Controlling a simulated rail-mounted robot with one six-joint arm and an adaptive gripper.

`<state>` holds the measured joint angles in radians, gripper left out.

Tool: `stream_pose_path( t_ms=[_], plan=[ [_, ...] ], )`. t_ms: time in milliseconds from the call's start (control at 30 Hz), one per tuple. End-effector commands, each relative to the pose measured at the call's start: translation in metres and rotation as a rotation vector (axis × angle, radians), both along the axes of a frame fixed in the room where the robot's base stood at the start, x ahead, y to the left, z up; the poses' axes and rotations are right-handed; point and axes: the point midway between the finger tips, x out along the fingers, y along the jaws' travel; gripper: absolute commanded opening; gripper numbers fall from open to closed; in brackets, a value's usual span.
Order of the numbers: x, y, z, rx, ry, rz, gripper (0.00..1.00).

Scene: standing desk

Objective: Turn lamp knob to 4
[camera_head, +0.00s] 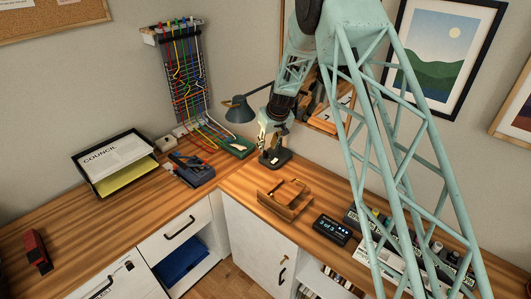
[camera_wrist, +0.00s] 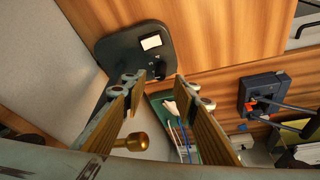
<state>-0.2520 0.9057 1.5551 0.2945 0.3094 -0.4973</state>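The lamp's dark base (camera_head: 275,158) stands on the wooden desk near the corner, and its dark green shade (camera_head: 238,109) hangs to the left of my arm. In the wrist view the base (camera_wrist: 120,52) carries a white label (camera_wrist: 151,42) and a small black knob (camera_wrist: 158,69). The knob's setting is too small to read. My gripper (camera_wrist: 157,82) is open, with the knob between and just beyond its fingertips; I see no grip on it. In the head view my gripper (camera_head: 264,143) is just above the base.
A green board (camera_head: 238,148) with wires sits left of the lamp. A dark device (camera_head: 190,168) and a paper tray (camera_head: 88,178) lie farther left. A wooden holder (camera_head: 286,198) and a display (camera_head: 333,230) stand in front and to the right. Bare desk lies between.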

Motion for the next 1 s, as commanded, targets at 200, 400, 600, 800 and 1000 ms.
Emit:
stream_pose_path(
  t_ms=[200,400,600,800,1000],
  plan=[
    [0.007,0.004,-0.021,0.000,0.001,0.000,0.27],
    [0.014,0.007,-0.038,0.000,0.000,0.001,0.27],
    [0.018,0.010,-0.051,-0.001,0.001,0.001,0.27],
    [0.020,0.011,-0.055,0.000,0.000,0.001,0.27],
    [0.021,0.011,-0.056,0.000,0.000,0.001,0.27]
  ],
)
